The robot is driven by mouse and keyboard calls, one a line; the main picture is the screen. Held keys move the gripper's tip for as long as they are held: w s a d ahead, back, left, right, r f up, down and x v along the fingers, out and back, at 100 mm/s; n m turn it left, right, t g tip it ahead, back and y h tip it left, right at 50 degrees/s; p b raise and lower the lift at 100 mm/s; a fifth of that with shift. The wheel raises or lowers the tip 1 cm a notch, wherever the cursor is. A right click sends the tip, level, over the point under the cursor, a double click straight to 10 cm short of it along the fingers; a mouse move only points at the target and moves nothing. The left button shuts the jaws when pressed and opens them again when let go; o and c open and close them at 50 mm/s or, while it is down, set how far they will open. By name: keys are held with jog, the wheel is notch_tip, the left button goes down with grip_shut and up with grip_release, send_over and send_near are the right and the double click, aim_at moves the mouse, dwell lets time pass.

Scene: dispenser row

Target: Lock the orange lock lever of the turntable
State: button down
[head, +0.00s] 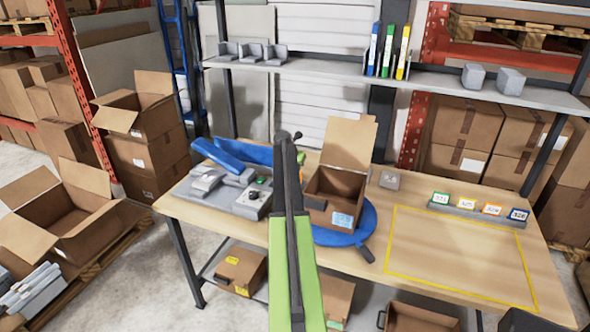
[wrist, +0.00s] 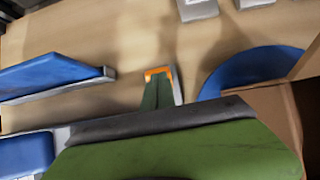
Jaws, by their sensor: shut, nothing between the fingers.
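The blue turntable (head: 367,222) sits on the workbench with an open cardboard box (head: 333,196) on it. A dark handle (head: 367,253) sticks out at its front right. In the wrist view the turntable (wrist: 238,72) is at the right, partly behind the box (wrist: 268,104). My gripper (wrist: 158,84) is shut and empty, between the turntable and a blue part at the left. An orange edge (wrist: 157,71) shows at its tips; I cannot tell whether this is the lock lever.
A grey machine with blue parts (head: 228,152) and a control box (head: 252,202) stands left of my arm. A small grey block (head: 389,180) and a row of labelled holders (head: 478,211) are at the right. The yellow-outlined bench area (head: 450,252) is clear. A shelf (head: 440,78) spans the back.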

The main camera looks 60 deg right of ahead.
notch_tip(320, 180, up, 11)
jog(key=a+p, duration=0.2)
jog(key=p, duration=0.9)
jog(key=shift+s+a, duration=0.25)
jog(key=shift+a, duration=0.05)
jog(key=shift+r, duration=0.1)
